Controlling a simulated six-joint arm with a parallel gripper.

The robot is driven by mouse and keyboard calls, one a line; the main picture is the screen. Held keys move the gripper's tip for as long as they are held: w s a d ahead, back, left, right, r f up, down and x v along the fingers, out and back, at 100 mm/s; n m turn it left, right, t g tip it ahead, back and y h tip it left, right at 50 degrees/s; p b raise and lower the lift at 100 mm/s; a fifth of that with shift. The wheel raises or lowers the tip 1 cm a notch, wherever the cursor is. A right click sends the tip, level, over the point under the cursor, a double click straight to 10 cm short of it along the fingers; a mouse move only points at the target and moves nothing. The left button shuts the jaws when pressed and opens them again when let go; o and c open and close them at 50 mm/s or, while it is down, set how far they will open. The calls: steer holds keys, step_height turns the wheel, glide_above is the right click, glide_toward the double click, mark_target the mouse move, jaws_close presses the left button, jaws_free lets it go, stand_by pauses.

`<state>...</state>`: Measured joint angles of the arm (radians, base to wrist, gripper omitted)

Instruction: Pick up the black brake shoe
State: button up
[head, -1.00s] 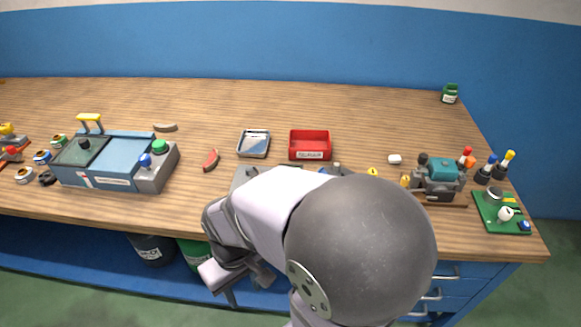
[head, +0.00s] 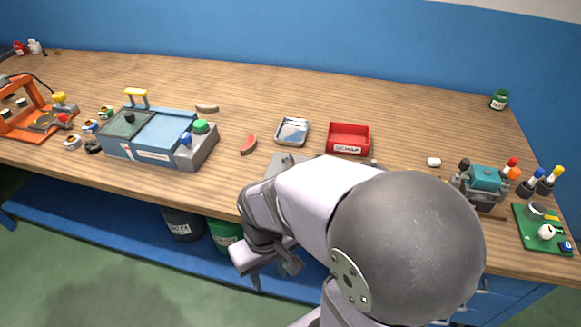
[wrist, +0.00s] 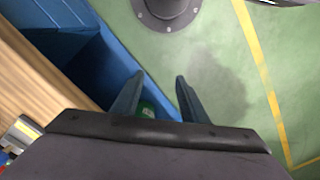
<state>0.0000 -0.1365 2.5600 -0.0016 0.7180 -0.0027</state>
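Two curved shoe-shaped pieces lie on the workbench in the head view. One is a dull red curved piece (head: 249,144), right of the blue-grey machine. The other is a grey-brown curved piece (head: 207,108), behind that machine. Neither looks plainly black, so I cannot tell which is the black brake shoe, or whether it is hidden behind my arm. My gripper (wrist: 160,85) is open and empty in the wrist view, its two fingers apart above the green floor. It is off the bench's front edge, away from both curved pieces.
A blue-grey machine (head: 152,150) stands left of the red piece. A metal tray (head: 292,132) and a red bin (head: 348,139) sit right of it. A teal vise (head: 485,180) and green board (head: 530,242) are at the right. The back of the bench is mostly clear.

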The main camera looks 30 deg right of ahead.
stand_by(0.3)
steer(key=shift+o, duration=0.9)
